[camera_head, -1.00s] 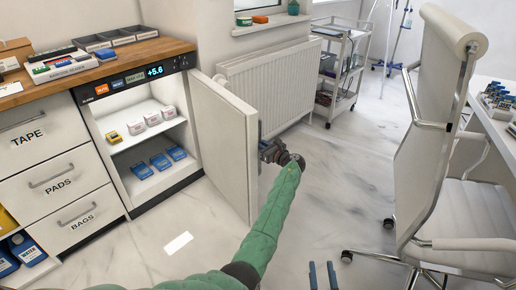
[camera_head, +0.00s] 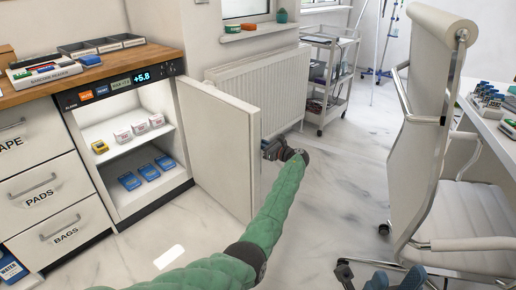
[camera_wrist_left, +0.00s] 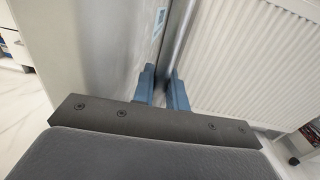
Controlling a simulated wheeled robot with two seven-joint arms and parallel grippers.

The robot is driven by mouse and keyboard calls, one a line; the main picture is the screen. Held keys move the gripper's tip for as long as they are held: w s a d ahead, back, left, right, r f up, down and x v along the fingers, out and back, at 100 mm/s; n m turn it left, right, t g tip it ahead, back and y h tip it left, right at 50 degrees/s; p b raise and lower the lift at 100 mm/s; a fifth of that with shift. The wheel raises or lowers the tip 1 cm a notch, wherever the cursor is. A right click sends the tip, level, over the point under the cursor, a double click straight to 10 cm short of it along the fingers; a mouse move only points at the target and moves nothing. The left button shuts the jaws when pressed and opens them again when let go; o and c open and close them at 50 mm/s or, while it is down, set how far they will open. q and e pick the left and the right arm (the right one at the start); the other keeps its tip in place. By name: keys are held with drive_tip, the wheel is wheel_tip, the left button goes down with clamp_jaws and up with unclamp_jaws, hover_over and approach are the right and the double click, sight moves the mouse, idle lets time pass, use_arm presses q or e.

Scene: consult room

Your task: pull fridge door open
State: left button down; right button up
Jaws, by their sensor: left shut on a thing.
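The white fridge door (camera_head: 215,145) stands open, swung out to the right of the lit fridge (camera_head: 130,155). My left gripper (camera_head: 266,149) is at the door's outer side, partly hidden behind its free edge. In the left wrist view its blue fingers (camera_wrist_left: 162,90) are closed around the upright metal handle (camera_wrist_left: 178,40) beside the grey-looking door face (camera_wrist_left: 100,50). My right gripper (camera_head: 368,277) is at the bottom of the head view, fingers apart, with nothing seen between them.
Small boxes stand on two fridge shelves. A white radiator (camera_head: 262,90) stands behind the door. Drawers (camera_head: 40,190) are at left. An office chair (camera_head: 430,140) and desk are at right, with a trolley (camera_head: 328,80) at the back. The marble floor (camera_head: 330,200) between is clear.

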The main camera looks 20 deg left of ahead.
use_arm(q)
drive_tip(key=shift+w+d+b, duration=0.1)
drive_tip(key=shift+w+b, duration=0.2)
drive_tip(key=shift+w, duration=0.25)
drive_tip(key=shift+w+g, duration=0.1)
drive_tip(key=shift+g, duration=0.2)
drive_tip(key=c, duration=1.8)
unclamp_jaws()
drive_tip(key=shift+d, duration=0.2)
drive_tip(key=p+v, duration=0.1)
drive_tip(key=v, duration=0.6)
drive_tip(key=shift+d+f, duration=0.15)
drive_tip(key=shift+n, duration=0.4)
